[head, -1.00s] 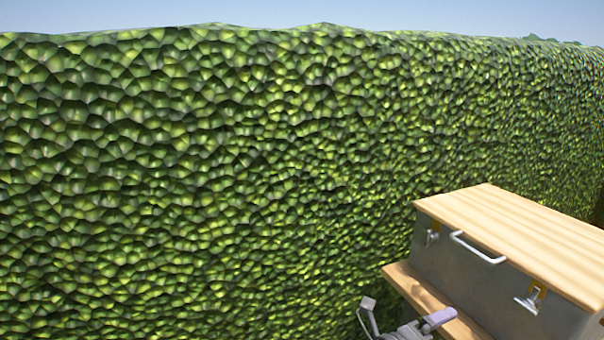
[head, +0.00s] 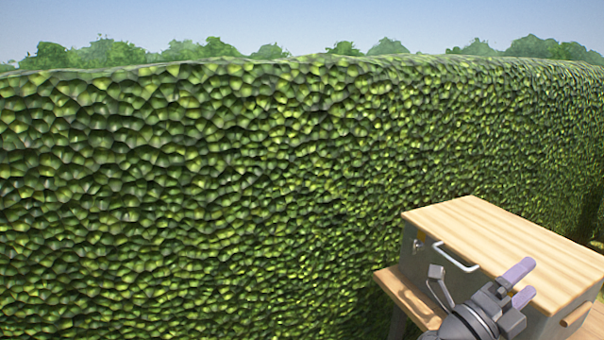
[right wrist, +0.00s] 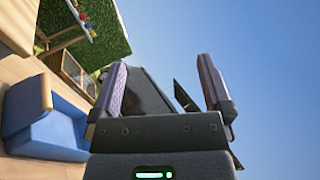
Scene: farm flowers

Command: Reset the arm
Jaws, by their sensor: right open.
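My right gripper (head: 520,284) is at the lower right of the head view, in front of the wood-topped box as seen from my head. Its two purple-padded fingers are apart with nothing between them. The right wrist view also shows the open gripper (right wrist: 168,90), with sky and a dark shape beyond the fingers. I cannot tell how far the fingers are from the box. My left gripper is in neither view.
A grey box (head: 510,240) with a pale wooden lid and a metal handle stands on a wooden table (head: 405,292). A tall green hedge (head: 220,200) fills the background.

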